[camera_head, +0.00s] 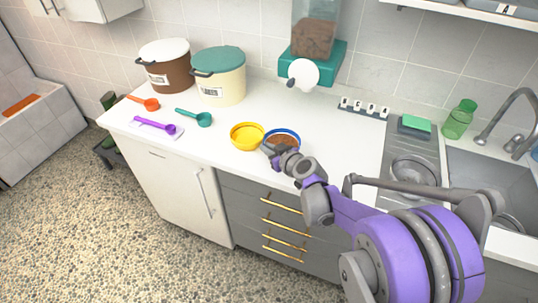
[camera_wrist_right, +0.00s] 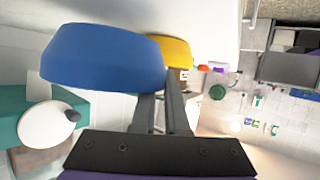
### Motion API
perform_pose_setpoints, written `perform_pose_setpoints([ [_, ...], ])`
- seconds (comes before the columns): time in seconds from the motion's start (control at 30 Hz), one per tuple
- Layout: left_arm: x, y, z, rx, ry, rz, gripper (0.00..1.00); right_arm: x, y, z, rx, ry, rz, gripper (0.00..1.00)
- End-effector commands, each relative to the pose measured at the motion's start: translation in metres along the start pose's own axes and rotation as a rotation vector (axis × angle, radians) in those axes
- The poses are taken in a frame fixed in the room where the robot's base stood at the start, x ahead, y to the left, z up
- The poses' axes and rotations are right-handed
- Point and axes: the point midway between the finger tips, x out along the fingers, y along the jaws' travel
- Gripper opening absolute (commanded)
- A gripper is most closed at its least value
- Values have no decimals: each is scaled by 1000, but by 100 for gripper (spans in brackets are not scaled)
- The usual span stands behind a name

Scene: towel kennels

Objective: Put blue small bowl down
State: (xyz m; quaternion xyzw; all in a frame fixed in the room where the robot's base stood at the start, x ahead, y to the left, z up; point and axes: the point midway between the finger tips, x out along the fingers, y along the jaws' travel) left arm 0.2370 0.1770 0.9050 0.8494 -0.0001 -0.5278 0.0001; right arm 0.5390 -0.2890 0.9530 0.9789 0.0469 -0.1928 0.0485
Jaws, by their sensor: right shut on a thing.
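The blue small bowl (camera_head: 297,134) is at the counter's front, just right of the yellow bowl (camera_head: 247,136), with brown contents showing inside. My right gripper (camera_head: 272,148) is shut on its near rim and hides part of it. In the right wrist view the blue bowl (camera_wrist_right: 100,58) is large at upper left, beside the two fingers of my right gripper (camera_wrist_right: 162,98). The yellow bowl (camera_wrist_right: 177,50) shows just behind it. I cannot tell whether the blue bowl touches the counter. My left gripper is not in view.
The white counter (camera_head: 330,130) has free room right of the blue bowl. A teal scoop (camera_head: 203,119), purple scoop (camera_head: 155,125) and orange scoop (camera_head: 150,104) lie left. A kibble dispenser (camera_head: 312,60) hangs behind.

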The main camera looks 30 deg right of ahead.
Motion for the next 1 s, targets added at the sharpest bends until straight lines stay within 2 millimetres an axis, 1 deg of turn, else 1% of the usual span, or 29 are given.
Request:
perform_pose_setpoints([
  [0.03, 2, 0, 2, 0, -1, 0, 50, 4, -1, 8, 0, -1, 0, 0],
  [0.1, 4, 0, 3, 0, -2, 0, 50, 8, -1, 18, 0, -1, 0, 0],
  [0.17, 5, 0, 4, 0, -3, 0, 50, 10, -2, 24, 0, 0, 0, 0],
  [0.4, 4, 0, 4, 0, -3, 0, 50, 10, -2, 24, 0, 0, 0, 0],
  [0.53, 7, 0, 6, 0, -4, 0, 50, 11, -2, 28, 0, 0, 0, 0],
  [0.57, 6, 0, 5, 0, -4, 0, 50, 11, -2, 27, 0, 0, 0, 15],
  [0.7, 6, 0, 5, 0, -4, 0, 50, 11, -2, 27, 0, 0, 0, 40],
  [0.73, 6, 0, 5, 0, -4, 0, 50, 11, -2, 27, 0, 0, 0, 41],
  [1.0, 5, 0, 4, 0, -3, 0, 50, 11, -2, 26, 0, 0, 0, 41],
])
